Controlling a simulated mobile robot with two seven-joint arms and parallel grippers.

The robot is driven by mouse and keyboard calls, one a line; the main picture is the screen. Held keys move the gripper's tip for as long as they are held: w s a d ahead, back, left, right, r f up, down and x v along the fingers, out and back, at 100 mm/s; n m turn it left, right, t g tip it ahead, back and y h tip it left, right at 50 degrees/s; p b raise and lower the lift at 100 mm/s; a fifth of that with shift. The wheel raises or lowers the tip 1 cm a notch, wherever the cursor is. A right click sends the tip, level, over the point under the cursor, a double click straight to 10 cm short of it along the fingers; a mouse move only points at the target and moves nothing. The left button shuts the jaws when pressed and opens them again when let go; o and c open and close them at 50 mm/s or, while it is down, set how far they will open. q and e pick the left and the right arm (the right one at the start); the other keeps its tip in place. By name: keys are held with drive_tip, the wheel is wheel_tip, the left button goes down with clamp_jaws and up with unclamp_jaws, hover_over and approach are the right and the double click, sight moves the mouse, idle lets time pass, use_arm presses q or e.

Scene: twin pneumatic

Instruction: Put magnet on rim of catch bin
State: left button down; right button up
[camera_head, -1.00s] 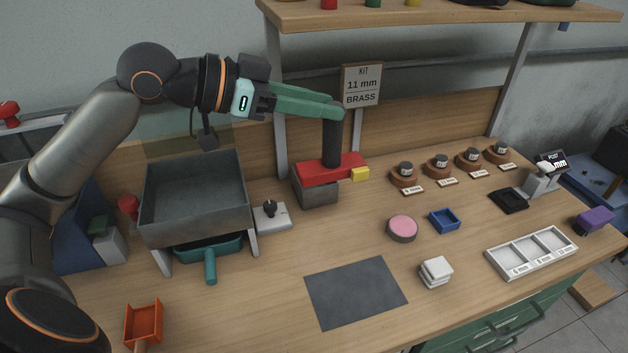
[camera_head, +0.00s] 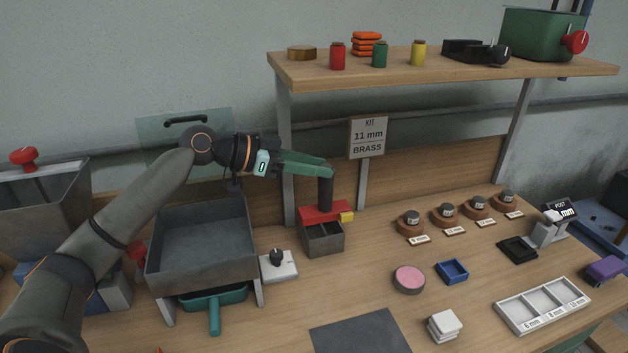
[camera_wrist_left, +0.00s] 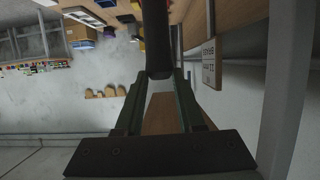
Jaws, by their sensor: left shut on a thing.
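The magnet has a red bar (camera_head: 322,214) with a yellow end and an upright black handle (camera_head: 326,192). My left gripper (camera_head: 328,172) is shut on the top of the handle; the handle also shows between the fingers in the left wrist view (camera_wrist_left: 158,45). My right gripper is not in view.
A large grey tray on legs (camera_head: 201,244) and a block with a black knob (camera_head: 278,265) stand left of the bin. A shelf (camera_head: 430,76) with jars hangs above, and its post (camera_head: 285,150) is close behind my gripper. Table to the right holds a pink disc (camera_head: 409,279) and blue tray (camera_head: 452,271).

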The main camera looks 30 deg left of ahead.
sight(313, 208)
use_arm(q)
drive_tip(key=shift+w+a+f, duration=0.15)
drive_tip(key=shift+w+f, duration=0.05)
drive_tip(key=shift+f, duration=0.75)
drive_tip(key=shift+w+a+f, duration=0.15)
drive_tip(key=shift+w+f, duration=0.05)
drive_tip(key=shift+f, duration=0.85)
drive_tip(key=c, duration=1)
unclamp_jaws()
drive_tip(key=shift+f, duration=0.2)
drive_tip(key=o, duration=0.5)
drive_tip(key=shift+s+r, duration=0.1)
drive_tip(key=shift+r, duration=0.1)
drive_tip(key=shift+b+v, duration=0.9)
drive_tip(key=shift+v, duration=2.8)
